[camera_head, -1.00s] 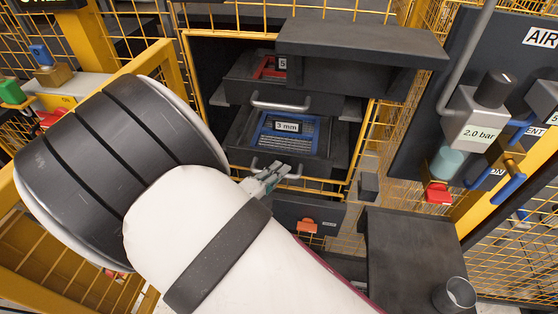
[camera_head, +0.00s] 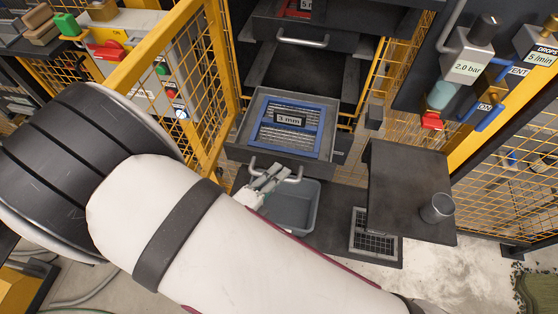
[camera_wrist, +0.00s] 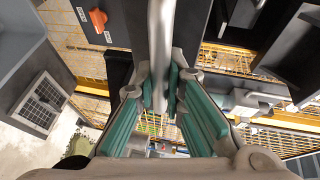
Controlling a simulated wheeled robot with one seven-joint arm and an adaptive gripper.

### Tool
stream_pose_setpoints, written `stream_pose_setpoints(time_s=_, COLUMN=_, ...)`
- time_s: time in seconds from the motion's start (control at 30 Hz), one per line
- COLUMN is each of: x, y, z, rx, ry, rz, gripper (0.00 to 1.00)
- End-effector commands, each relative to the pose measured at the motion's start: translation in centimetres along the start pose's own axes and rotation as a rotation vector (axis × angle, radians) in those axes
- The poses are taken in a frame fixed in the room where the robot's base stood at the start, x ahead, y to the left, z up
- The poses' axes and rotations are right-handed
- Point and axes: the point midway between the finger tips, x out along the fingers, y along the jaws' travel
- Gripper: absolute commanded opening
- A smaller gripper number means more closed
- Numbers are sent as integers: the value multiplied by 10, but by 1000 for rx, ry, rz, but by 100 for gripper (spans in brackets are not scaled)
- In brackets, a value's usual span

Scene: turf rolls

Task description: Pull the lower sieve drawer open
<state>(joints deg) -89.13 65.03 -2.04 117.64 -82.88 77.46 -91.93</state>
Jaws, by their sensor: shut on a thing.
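The lower sieve drawer (camera_head: 240,135) is a dark grey tray holding a blue-framed sieve (camera_head: 290,134) labelled 3 mm. It stands well out from the dark cabinet, in the middle of the head view. A pale bar handle (camera_head: 292,179) runs along its front. My gripper (camera_head: 270,181) is shut on this handle near its middle. In the wrist view the handle bar (camera_wrist: 161,45) passes between the green-padded fingers of my gripper (camera_wrist: 165,92). The upper drawer (camera_head: 270,33) with its own handle (camera_head: 302,41) is above and behind, pushed in.
A grey bin (camera_head: 297,208) stands below the drawer. To the right is a dark stand (camera_head: 405,175) with a metal cup (camera_head: 437,208) on it, and a floor grate (camera_head: 372,235) beside it. A yellow mesh panel (camera_head: 205,75) stands close on the left.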

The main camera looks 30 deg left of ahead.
Motion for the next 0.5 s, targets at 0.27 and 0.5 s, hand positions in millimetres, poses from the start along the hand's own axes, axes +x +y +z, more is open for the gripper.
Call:
stream_pose_setpoints(time_s=0.27, x=-19, y=4, z=-8, rx=0, ry=0, rz=3, gripper=0)
stream_pose_setpoints(time_s=0.5, x=-20, y=5, z=-8, rx=1, ry=0, rz=3, gripper=0)
